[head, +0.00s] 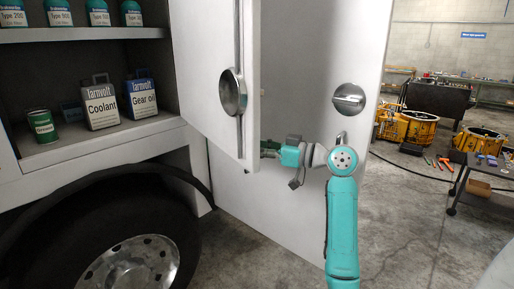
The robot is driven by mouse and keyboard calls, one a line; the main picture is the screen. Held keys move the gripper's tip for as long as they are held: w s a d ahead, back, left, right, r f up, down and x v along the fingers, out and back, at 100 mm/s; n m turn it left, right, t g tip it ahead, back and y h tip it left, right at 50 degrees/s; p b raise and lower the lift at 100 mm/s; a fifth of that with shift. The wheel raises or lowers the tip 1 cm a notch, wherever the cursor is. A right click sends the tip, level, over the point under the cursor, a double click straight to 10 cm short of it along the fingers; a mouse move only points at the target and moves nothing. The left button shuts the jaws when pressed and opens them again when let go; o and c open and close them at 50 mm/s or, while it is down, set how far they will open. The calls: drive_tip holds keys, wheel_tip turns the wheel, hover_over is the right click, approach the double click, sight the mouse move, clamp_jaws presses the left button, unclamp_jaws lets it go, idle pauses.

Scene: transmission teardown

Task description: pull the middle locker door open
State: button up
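A white locker door (210,60) stands swung out towards me beside an open compartment, with a round metal handle part (233,92) near its free edge. I cannot tell for certain which one is the middle door. My gripper (266,148) is at the lower free edge of the swung-out door, pointing left. The door edge partly hides its fingertips, so neither their opening nor any contact with the door shows.
The open compartment holds a coolant can (101,105), a gear oil can (141,98) and a green tin (41,126). A large wheel (110,240) is below. A dark cart (485,185) and yellow machine parts (415,128) stand at right. Concrete floor (410,235) between is mostly clear.

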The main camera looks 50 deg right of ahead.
drive_tip(key=v, duration=0.7)
